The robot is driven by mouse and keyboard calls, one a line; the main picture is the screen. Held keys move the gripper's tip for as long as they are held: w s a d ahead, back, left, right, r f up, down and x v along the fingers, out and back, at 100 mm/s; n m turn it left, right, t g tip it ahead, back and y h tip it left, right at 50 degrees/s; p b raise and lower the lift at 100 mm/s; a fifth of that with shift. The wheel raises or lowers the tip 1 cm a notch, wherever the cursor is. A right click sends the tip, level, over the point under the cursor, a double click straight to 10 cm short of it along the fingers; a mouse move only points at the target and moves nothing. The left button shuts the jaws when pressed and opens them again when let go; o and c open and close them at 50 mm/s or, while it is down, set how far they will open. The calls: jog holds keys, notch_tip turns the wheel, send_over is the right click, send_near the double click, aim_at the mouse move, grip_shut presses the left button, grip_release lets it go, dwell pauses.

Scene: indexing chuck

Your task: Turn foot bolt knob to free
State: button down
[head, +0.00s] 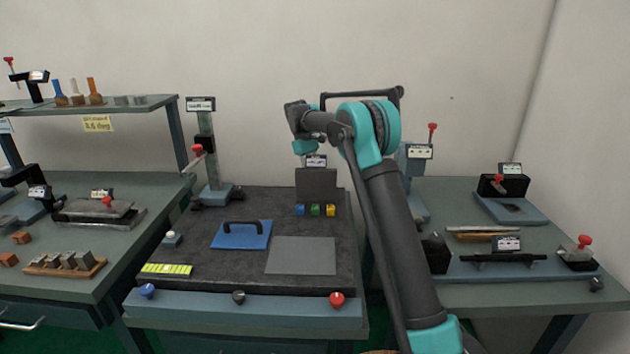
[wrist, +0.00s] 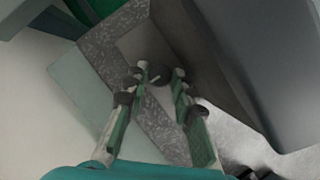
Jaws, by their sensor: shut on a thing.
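In the wrist view my gripper (wrist: 160,74) has its two green-padded fingers closed on either side of a small dark knob (wrist: 159,77). The knob sits over a grey plate with a speckled dark surface around it. I cannot tell from markings whether this is the foot bolt knob, nor read its turn position. In the head view my arm bends at the teal elbow and its wrist points left, above an upright dark grey block (head: 316,187) at the back of the middle bench. My fingers and the held knob do not show there.
A large dark grey body (wrist: 240,65) stands close on the right of my fingers in the wrist view. The middle bench holds a blue plate with a handle (head: 241,236) and a grey plate (head: 301,256). A labelled post (head: 206,150) stands left of my wrist.

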dwell(0.4)
jog(key=c, duration=1.5)
grip_release()
jog(key=shift+c, duration=0.2)
jog(key=v, duration=1.2)
jog(key=shift+s+a, duration=0.1)
jog(key=shift+s, duration=0.1)
